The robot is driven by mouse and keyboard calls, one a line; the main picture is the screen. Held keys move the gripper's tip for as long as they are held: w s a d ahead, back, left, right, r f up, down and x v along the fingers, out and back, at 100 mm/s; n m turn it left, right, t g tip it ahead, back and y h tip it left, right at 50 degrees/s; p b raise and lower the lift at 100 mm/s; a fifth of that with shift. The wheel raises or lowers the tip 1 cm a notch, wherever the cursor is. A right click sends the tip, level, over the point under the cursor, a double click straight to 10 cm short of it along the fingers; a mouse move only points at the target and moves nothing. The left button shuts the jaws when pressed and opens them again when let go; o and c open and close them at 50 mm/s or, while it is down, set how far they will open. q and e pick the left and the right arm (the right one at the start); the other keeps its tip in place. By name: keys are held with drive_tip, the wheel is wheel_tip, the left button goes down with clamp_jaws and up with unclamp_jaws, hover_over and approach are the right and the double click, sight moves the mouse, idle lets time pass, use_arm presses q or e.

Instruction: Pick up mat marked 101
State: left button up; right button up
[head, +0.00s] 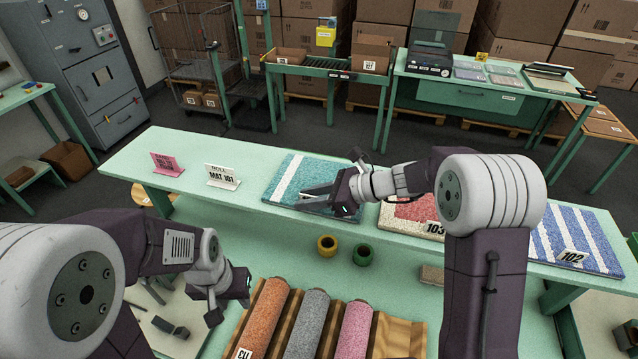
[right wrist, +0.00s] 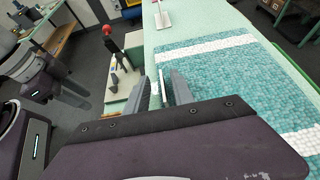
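A teal mat with white stripes (head: 325,172) lies flat on the long green table, just right of a standing card reading "ROLL MAT 101" (head: 222,177). I see no number tag on this mat; my right arm covers part of it. It also shows in the right wrist view (right wrist: 232,75). My right gripper (head: 303,198) is at the mat's front left edge. Its two fingers (right wrist: 163,90) are apart, with the edge strip seen between them; I cannot tell whether they touch it. My left gripper (head: 228,300) hangs low in front of the table, its fingers unclear.
A red-and-white mat tagged 103 (head: 405,216) and a blue-striped mat tagged 102 (head: 590,240) lie further right. A pink card (head: 167,164) stands at left. Yellow (head: 327,245) and green (head: 362,254) rings and several rolls (head: 308,320) are in front.

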drive_tip(key=shift+w+d+f, duration=0.1)
drive_tip(key=shift+w+d, duration=0.05)
drive_tip(key=shift+w, duration=0.1)
clamp_jaws()
drive_tip(key=shift+s, duration=0.1)
idle(0.9)
